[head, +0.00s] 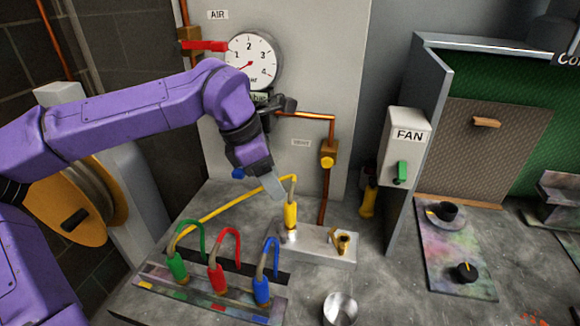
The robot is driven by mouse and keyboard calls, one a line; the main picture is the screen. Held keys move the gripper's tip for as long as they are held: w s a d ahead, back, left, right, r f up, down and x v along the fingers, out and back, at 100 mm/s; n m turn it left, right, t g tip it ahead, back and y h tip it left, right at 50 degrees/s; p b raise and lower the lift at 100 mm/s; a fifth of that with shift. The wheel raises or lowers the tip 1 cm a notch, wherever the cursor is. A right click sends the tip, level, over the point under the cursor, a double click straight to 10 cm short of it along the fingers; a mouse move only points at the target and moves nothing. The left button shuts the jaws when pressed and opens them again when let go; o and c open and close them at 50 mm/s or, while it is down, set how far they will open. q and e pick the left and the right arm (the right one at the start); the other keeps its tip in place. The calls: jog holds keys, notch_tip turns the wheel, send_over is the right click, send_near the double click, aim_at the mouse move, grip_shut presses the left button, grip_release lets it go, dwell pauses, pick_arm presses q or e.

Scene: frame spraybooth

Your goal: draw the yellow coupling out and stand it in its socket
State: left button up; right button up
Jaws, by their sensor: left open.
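The yellow coupling (290,214) stands upright, its lower end at a metal block (325,254) on the bench. Its yellow hose (222,206) arches from its top down left to behind the green coupling. My left gripper (277,194) is open, its grey finger close beside the coupling's upper left; I cannot tell whether they touch. The rack (215,305) in front holds a green coupling (176,266), a red coupling (216,276) and a blue coupling (262,288). A yellow mark (146,284) is at the rack's left end, with no coupling standing there. My right gripper is out of view.
A brass fitting (343,242) is on the block's right. A metal cup (340,308) stands at the front. A gauge (251,60), a red lever (205,45) and copper pipe are on the wall behind. A FAN switch box (404,146) and a booth panel are right.

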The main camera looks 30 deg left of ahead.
aim_at(292, 193)
pick_arm(q)
jog(key=f, duration=0.1)
jog(key=d+f, duration=0.1)
jog(key=s+f, duration=0.1)
jog(key=shift+d+f, duration=0.15)
jog(key=w+f, duration=0.1)
jog(key=d+f, duration=0.1)
jog(key=f, duration=0.1)
jog(key=w+f, duration=0.1)
jog(key=shift+w+d+f, duration=0.15)
jog(key=shift+w+f, duration=0.2)
jog(key=shift+f, duration=0.05)
jog(key=shift+w+d+f, duration=0.1)
jog(key=shift+w+f, duration=0.05)
jog(key=shift+f, duration=0.3)
jog(key=shift+s+d, duration=0.1)
jog(key=shift+s, duration=0.2)
jog(key=shift+w, duration=0.15)
grip_shut()
jog(key=c, duration=0.7)
grip_release()
grip_shut()
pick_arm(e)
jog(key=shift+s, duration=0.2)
pick_arm(q)
jog(key=shift+r+p, duration=0.4)
jog(key=shift+r, duration=0.05)
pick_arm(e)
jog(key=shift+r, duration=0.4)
